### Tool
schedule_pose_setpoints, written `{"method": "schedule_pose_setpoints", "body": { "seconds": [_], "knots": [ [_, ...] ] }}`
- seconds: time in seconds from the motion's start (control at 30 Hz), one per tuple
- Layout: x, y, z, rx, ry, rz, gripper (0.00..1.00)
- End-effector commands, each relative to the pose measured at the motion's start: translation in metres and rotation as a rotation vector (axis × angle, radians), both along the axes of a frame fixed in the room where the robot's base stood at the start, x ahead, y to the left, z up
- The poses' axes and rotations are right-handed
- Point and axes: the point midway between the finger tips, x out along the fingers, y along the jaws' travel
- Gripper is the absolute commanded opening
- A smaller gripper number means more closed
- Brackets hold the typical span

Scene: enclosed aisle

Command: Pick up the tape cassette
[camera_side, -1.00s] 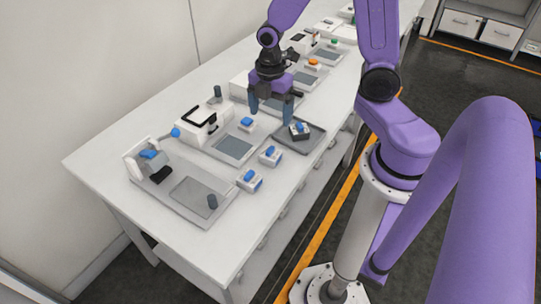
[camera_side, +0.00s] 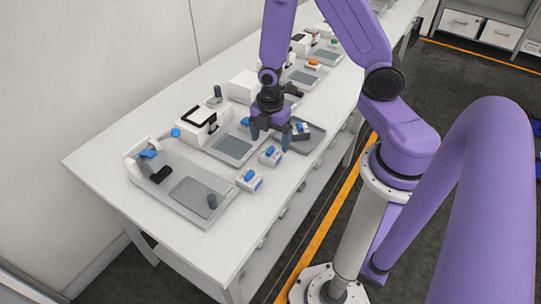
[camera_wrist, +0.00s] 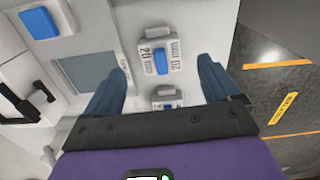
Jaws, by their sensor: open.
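I take the tape cassette to be a small white block with a blue middle (camera_side: 270,155), standing on the white bench. It also shows in the wrist view (camera_wrist: 161,58), with dark printed marks on either side of the blue part. A matching white and blue block (camera_side: 250,180) stands nearer the front left of the bench. My gripper (camera_side: 270,138) is open, with fingers pointing down just behind the first block. In the wrist view that block appears between the two fingertips (camera_wrist: 165,70), with nothing gripped. Whether the fingers touch it cannot be told.
A grey tray (camera_side: 312,143) stands close to the right of my gripper, with a dark, blue-topped item (camera_side: 302,128) in it. White devices with flat grey panels (camera_side: 235,148) stand to the left and behind. The bench's front edge is near.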

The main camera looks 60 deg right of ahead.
Motion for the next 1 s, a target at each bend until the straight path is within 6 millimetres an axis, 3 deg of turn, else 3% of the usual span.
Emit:
{"method": "schedule_pose_setpoints", "body": {
  "seconds": [0.4,0.8,0.87,1.0],
  "knots": [
    [-0.001,0.001,-0.042,0.001,0.002,-0.001,0.89],
    [-0.001,0.002,-0.048,0.002,0.0,0.0,0.89],
    [-0.001,0.002,-0.048,0.002,0.0,0.0,0.73],
    [-0.001,0.002,-0.048,0.002,0.0,0.0,0.28]
  ]
}}
